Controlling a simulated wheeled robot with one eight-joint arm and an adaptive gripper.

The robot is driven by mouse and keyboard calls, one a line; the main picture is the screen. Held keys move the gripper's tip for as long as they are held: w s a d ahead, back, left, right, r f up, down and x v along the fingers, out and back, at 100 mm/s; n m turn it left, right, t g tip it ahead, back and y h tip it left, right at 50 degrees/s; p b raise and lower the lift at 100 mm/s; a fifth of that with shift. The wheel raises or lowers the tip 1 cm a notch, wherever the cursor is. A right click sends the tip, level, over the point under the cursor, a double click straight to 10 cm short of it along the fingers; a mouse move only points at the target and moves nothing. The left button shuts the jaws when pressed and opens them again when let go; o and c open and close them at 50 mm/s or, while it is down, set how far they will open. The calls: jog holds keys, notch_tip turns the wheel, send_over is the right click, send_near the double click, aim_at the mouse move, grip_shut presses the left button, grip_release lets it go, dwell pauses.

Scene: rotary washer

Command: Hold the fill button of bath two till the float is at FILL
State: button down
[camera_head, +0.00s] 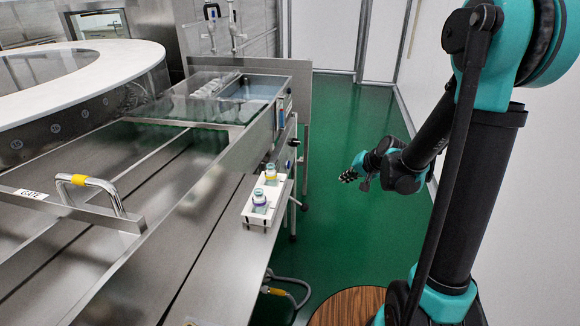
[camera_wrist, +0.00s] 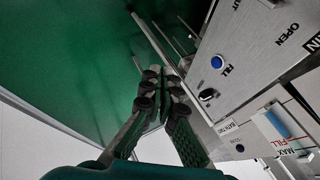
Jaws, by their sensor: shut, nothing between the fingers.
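The blue fill button (camera_wrist: 217,62) is in the wrist view, on a steel panel beside the letters FILL. A "BATH TWO" label (camera_wrist: 228,127) is below it. A level gauge (camera_wrist: 272,126) with MAX and red FILL marks is at the lower right; I cannot make out the float's level. My gripper (camera_wrist: 160,88) is shut and empty, left of the button and apart from it, over the green floor. In the head view my gripper (camera_head: 350,176) hangs in free air to the right of the bath unit (camera_head: 262,135). The button is too small to tell there.
A black knob (camera_wrist: 208,95) is just below the button. A gate handle (camera_head: 95,187) is at the left. The green floor (camera_head: 345,120) between bench and wall is open.

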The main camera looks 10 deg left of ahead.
aim_at(289, 165)
jog(key=w+a+f+m+y, duration=0.1)
jog(key=w+a+f+y, duration=0.1)
jog(key=w, duration=0.4)
jog(key=w+a+f+m+t+y, duration=0.1)
jog(key=w+a+f+m, duration=0.1)
jog(key=w+a+f, duration=0.2)
jog(key=w+a, duration=0.3)
jog(key=shift+w+a+f+y, duration=0.2)
jog(key=shift+w+f+y, duration=0.1)
jog(key=shift+f+y, duration=0.1)
jog(key=shift+a, duration=0.15)
jog(key=a, duration=0.8)
jog(key=shift+w+a, duration=0.15)
jog(key=shift+a, duration=0.1)
jog(key=shift+r, duration=0.1)
dwell(0.7)
jog(key=shift+a, duration=0.45)
jog(key=shift+a, duration=0.45)
dwell(1.5)
jog(key=shift+d, duration=0.15)
dwell(1.1)
jog(key=shift+d, duration=0.75)
